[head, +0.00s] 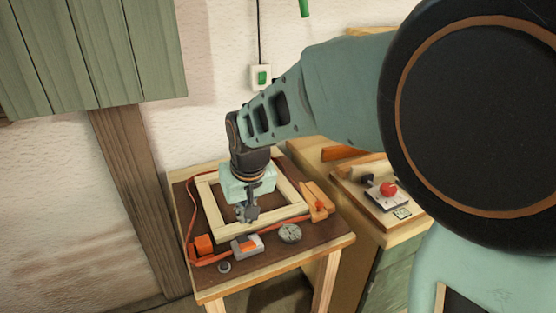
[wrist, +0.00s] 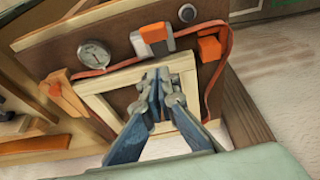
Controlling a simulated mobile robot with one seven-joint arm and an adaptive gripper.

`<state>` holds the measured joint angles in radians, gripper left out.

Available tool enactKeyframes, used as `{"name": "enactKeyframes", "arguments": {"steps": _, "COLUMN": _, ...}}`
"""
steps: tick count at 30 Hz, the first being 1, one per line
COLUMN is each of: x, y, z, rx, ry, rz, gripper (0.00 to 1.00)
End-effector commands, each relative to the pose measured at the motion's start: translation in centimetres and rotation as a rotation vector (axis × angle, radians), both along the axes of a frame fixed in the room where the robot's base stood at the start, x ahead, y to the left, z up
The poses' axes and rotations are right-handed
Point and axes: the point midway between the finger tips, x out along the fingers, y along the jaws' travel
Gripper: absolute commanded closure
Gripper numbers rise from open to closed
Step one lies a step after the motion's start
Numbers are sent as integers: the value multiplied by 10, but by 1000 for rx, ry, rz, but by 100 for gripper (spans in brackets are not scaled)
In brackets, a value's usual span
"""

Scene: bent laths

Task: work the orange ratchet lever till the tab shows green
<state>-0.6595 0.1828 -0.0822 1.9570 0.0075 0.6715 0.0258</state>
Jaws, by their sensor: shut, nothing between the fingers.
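The ratchet (head: 247,244) is a grey block with an orange lever on the front part of the small table. In the wrist view its orange lever (wrist: 154,33) shows beside the grey body. An orange strap (head: 189,222) runs around a pale wooden frame (head: 207,205) lying on the brown top. My gripper (head: 247,213) is shut and empty, above the front side of the frame and just behind the ratchet; its fingertips (wrist: 163,75) appear apart from the lever. I cannot make out a tab or its colour.
A round dial gauge (head: 290,233) lies right of the ratchet, an orange block (head: 203,245) left of it. An orange-brown wooden piece (head: 317,198) is at the frame's right. A bench with a red knob (head: 388,189) stands to the right. A wooden post (head: 130,180) stands left.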

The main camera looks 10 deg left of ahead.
Motion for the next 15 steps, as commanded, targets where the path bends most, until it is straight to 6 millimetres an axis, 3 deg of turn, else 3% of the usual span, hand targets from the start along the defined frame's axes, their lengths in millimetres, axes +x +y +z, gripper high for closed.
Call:
{"name": "enactKeyframes", "arguments": {"steps": 6, "x": 4, "y": 3, "z": -41, "rx": -3, "ry": 4, "rz": 1, "gripper": 100}}
{"name": "enactKeyframes", "arguments": {"steps": 15, "x": -6, "y": -4, "z": -65, "rx": 0, "ry": 1, "rz": -1, "gripper": 100}}
